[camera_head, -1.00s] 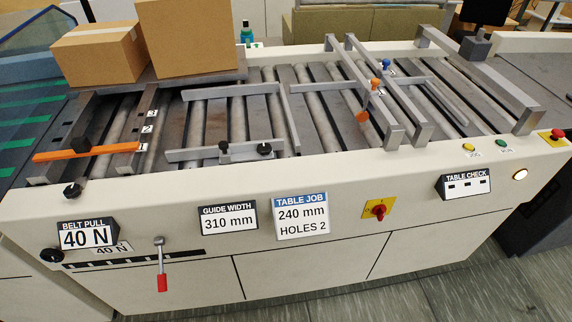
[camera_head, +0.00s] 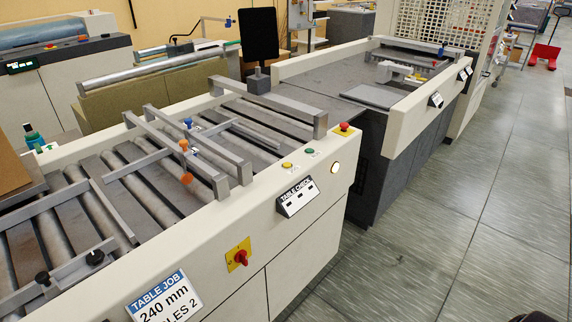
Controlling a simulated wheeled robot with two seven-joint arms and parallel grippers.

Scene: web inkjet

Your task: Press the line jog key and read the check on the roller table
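The yellow jog key (camera_head: 287,166) sits on the front rail of the roller table (camera_head: 213,228), left of a green key (camera_head: 310,151). Its small label is too small to read clearly now. The table check display (camera_head: 297,197) is on the rail's front face below the keys. It shows dark marks on white, like dashes, with no readable value. The table job card (camera_head: 165,300) reads 240 mm, with the holes line partly cut off at the bottom edge. Neither of my grippers is clearly in view.
A red stop button (camera_head: 344,128) on yellow and a lit white lamp (camera_head: 335,167) are right of the keys. A red rotary switch (camera_head: 238,257) is on the front panel. A dark screen (camera_head: 258,35) stands behind. The grey floor (camera_head: 470,215) at right is open.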

